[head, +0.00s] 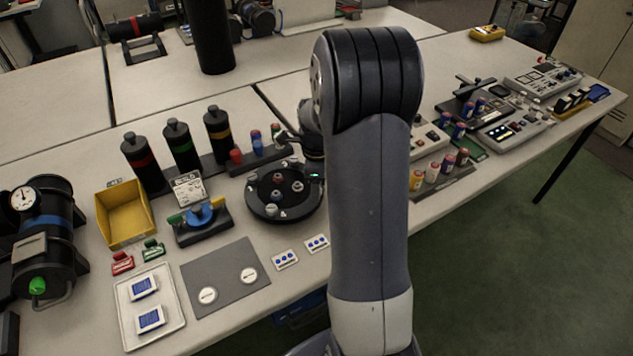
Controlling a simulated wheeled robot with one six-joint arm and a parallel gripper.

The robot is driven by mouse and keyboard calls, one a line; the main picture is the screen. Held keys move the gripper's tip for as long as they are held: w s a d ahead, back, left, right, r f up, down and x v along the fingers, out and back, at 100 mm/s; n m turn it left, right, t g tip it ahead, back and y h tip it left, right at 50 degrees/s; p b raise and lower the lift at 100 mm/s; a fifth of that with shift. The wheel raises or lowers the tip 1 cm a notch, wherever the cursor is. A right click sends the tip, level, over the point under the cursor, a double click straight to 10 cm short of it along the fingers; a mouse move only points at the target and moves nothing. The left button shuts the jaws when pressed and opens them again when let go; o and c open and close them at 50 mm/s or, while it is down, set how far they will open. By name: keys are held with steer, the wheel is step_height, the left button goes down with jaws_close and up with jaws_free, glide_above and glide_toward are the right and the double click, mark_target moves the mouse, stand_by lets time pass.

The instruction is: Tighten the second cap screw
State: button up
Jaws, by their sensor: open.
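A round black unit (283,208) stands on the table, just left of my arm. Several small silver and red screw-like heads show on its top; one red head (277,179) and one silver head (297,186) are near its middle. Which of them is the second cap screw I cannot tell.
Three black bottles (180,145) and a yellow bin (125,213) stand left of the unit. A blue-handled fixture (203,217), a grey mat (225,277) and a white tray (127,320) lie nearer. Colored vials (432,173) and instruments stand right of my arm.

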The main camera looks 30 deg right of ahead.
step_height(320, 180, up, 11)
stand_by(0.5)
steer(key=shift+f, duration=0.15)
step_height(320, 180, down, 11)
steer(key=shift+s+f, duration=0.1)
steer(key=shift+r+n, duration=0.2)
steer(key=shift+n, duration=0.1)
steer(key=shift+r, duration=0.1)
stand_by(0.5)
